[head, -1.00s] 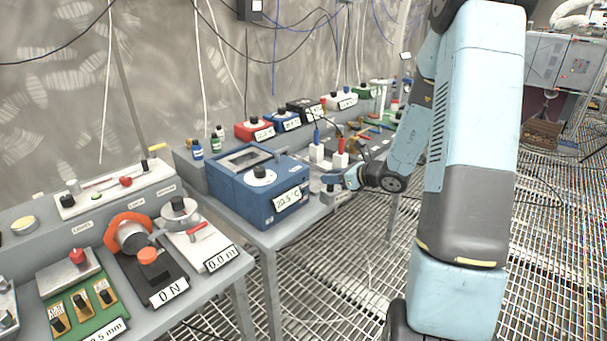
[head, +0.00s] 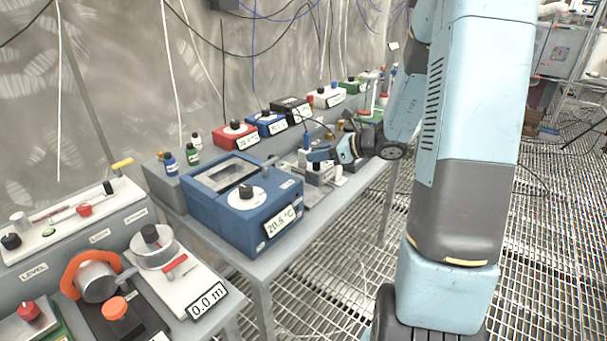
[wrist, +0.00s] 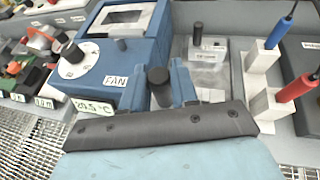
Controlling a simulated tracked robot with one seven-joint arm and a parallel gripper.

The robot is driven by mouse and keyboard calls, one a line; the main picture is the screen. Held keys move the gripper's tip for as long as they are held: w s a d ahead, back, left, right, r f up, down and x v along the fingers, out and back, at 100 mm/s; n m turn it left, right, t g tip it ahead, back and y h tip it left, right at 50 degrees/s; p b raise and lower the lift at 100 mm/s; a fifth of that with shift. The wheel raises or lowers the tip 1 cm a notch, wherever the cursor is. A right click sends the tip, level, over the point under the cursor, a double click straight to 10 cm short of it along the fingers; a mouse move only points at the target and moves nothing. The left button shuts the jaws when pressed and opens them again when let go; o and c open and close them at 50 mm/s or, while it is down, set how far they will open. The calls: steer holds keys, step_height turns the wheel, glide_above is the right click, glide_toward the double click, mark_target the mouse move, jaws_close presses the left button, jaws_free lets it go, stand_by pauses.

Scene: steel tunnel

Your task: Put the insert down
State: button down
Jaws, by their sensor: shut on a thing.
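My gripper (wrist: 163,82) is shut on the insert (wrist: 158,88), a dark, black-topped cylinder between its two blue fingers in the wrist view. The insert's lower end is hidden by my wrist. In the head view my gripper (head: 328,155) is above the bench just right of the blue dry-block box (head: 240,215), and the insert cannot be made out clearly. The box has a white round dial and reads 20.5 °C; it also shows left of my gripper in the wrist view (wrist: 113,55).
A labelled block with a black handle (wrist: 207,48) stands beyond my gripper. White blocks with a blue probe (wrist: 284,25) and a red probe (wrist: 298,88) stand to its right. Red, blue and black boxes line the back shelf. Small bottles (head: 192,154) stand behind the blue box.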

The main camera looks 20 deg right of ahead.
steer(key=shift+w+a+f, duration=0.3)
steer(key=shift+w+f, duration=1.05)
steer(key=shift+f, duration=0.4)
steer(key=shift+w+a+f, duration=0.3)
steer(key=shift+w+f, duration=1.05)
steer(key=shift+f, duration=0.45)
steer(key=shift+w+a+f, duration=0.3)
steer(key=shift+w+f, duration=1.05)
steer(key=shift+f, duration=0.4)
steer(key=c, duration=0.9)
jaws_free()
steer(key=shift+o, duration=0.2)
steer(key=shift+d, duration=0.1)
